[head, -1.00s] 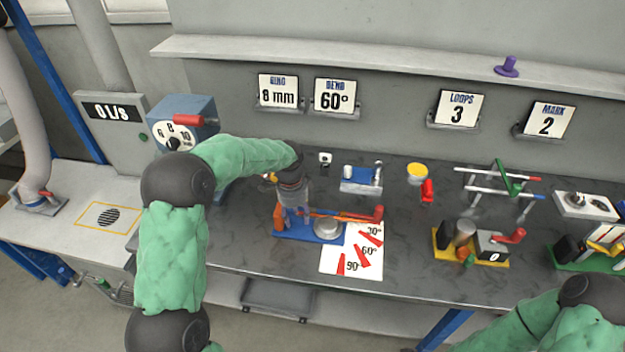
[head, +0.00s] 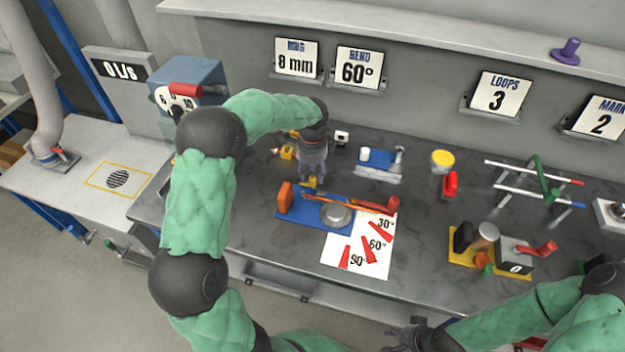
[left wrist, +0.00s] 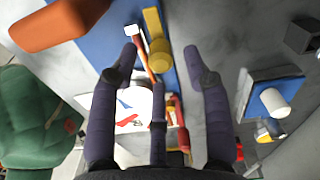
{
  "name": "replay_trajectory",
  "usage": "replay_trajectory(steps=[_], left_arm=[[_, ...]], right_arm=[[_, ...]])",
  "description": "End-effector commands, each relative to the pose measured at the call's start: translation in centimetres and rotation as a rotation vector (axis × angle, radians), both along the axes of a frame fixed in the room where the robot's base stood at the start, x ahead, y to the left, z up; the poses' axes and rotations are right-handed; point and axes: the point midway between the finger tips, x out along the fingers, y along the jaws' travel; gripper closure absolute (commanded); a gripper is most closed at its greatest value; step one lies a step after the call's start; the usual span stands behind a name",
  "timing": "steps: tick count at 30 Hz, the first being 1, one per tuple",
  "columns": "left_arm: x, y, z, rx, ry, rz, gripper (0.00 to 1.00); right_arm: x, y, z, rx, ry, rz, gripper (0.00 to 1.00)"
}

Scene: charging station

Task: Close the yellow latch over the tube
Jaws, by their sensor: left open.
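The blue bending jig (head: 291,214) lies on the dark bench with an orange block (head: 286,197) at its left end and a round grey disc (head: 336,215). The orange-brown tube (head: 352,202) runs along it; its pale end (left wrist: 132,30) shows in the left wrist view. The yellow latch (left wrist: 153,22) has a round yellow end and lies just right of the tube there, apparently beside it. My left gripper (head: 313,179) is open at the jig's back edge; its fingers (left wrist: 160,60) straddle the latch's round end in the picture. Contact is unclear. My right gripper (head: 408,338) is low in the head view.
A white angle sheet (head: 340,262) lies in front of the jig. Behind stand a blue block with a white cylinder (head: 378,160) and a small yellow item (head: 288,153). A yellow-based device (head: 462,247) and a rod rack (head: 535,180) are to the right.

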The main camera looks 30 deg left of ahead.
Motion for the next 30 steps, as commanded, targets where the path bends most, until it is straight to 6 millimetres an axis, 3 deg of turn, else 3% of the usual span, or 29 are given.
replay_trajectory(steps=[6,17,23,30], left_arm=[[0.0,0.0,-2.4,0.0,0.0,0.0,0.52],[0.0,0.0,-2.7,0.0,-0.001,0.0,0.52],[0.0,0.0,-2.7,0.0,-0.001,0.0,1.0],[0.0,0.1,-2.7,0.001,0.0,0.004,1.0]], right_arm=[[0.0,0.0,-0.7,0.0,0.0,0.0,0.6],[0.0,0.0,-0.8,0.0,-0.001,0.0,0.6],[0.0,0.0,-0.8,0.0,-0.001,0.0,0.6],[0.0,0.0,-0.7,0.0,-0.001,0.0,0.6]])
